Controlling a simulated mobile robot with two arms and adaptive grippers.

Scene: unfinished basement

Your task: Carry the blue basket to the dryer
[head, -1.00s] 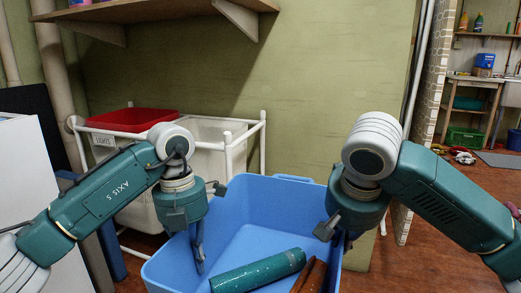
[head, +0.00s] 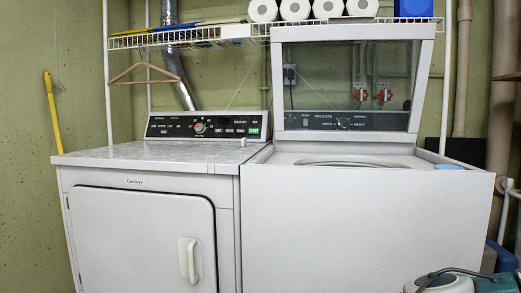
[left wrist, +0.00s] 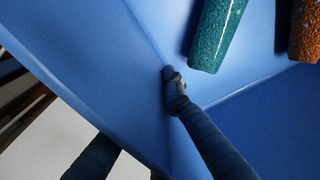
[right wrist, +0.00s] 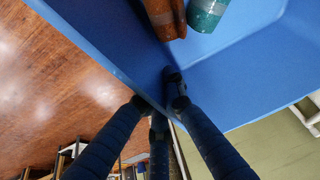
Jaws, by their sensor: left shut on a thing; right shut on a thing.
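The dryer (head: 140,225) stands at the left in the head view, white, with a square front door (head: 143,240) that is shut. The blue basket is out of the head view; its walls show in the left wrist view (left wrist: 80,60) and the right wrist view (right wrist: 235,95). My left gripper (left wrist: 170,88) is shut on the basket's wall, one finger inside. My right gripper (right wrist: 168,88) is shut on another part of the wall, one finger inside. A green cylinder (left wrist: 217,30) and a brown one (left wrist: 305,30) lie in the basket.
A white washer (head: 365,225) with its lid raised stands right against the dryer. A wire shelf (head: 200,38) with paper rolls hangs above. A yellow-handled tool (head: 53,110) leans by the left wall. The dryer's top is clear.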

